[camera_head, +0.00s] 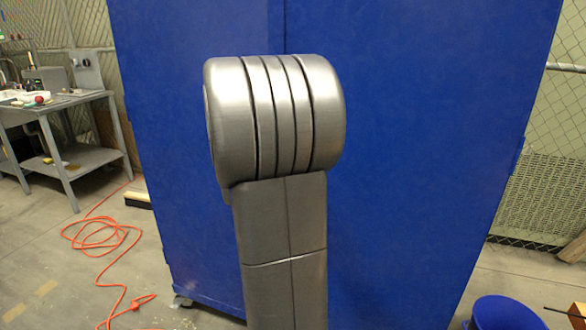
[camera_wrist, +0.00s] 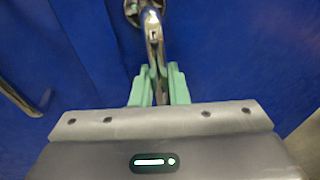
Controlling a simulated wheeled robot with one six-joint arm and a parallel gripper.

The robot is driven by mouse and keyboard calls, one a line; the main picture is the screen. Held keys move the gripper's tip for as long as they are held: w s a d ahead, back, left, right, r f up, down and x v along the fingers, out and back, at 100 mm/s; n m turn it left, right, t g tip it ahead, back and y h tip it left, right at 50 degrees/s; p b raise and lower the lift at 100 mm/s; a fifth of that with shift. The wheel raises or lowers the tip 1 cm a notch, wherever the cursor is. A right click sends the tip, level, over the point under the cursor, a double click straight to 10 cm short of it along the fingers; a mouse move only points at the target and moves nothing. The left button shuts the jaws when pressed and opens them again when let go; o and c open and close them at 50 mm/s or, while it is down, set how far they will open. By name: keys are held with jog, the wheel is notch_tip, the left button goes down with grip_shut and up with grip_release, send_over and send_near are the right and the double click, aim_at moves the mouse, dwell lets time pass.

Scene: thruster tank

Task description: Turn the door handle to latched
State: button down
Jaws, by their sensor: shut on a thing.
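The door handle (camera_wrist: 153,35) is a shiny metal lever on a blue door. It shows in the wrist view at the top centre, running from a round base at the top edge down to my gripper. My gripper (camera_wrist: 158,82) has pale green fingers, one on each side of the lever's lower end, and is shut on it. In the head view the blue cabinet (camera_head: 420,130) fills the middle, and my grey arm stands in front of it. The handle and my gripper are hidden there.
A second metal bar (camera_wrist: 18,98) shows at the left of the wrist view. In the head view a grey workbench (camera_head: 85,100) stands at the left, with an orange cord (camera_head: 100,240) on the floor. A blue round container (camera_head: 505,313) is at the lower right. Chain-link fence stands behind.

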dwell(0.3)
jog(key=c, duration=1.5)
grip_release()
jog(key=shift+a, duration=0.1)
jog(key=shift+o, duration=0.2)
jog(key=v, duration=1.3)
jog(key=shift+s+a, duration=0.2)
jog(key=shift+s, duration=0.1)
jog(key=shift+r, duration=0.15)
jog(key=x, duration=1.4)
jog(key=shift+s, duration=0.1)
